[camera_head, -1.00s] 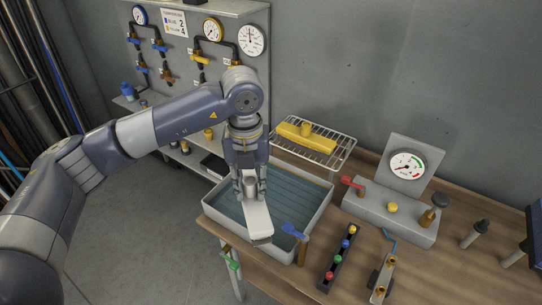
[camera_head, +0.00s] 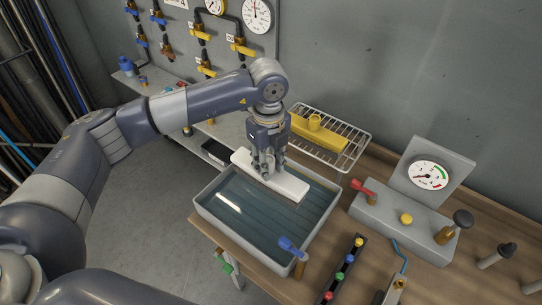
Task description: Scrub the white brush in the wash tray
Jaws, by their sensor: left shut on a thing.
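The white brush (camera_head: 286,187) is held in my left gripper (camera_head: 268,172), which is shut on it. The brush lies crosswise over the back part of the wash tray (camera_head: 204,214). The tray is grey-white, with a ribbed floor under bluish water. I cannot tell whether the brush's underside touches the water. My right gripper is not in view.
A wire rack (camera_head: 352,133) with a yellow brush (camera_head: 318,137) stands behind the tray. A blue-handled valve (camera_head: 292,246) stands at the tray's front right corner. Right of it are a strip of coloured knobs (camera_head: 345,267) and a gauge block (camera_head: 405,220) with a red lever.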

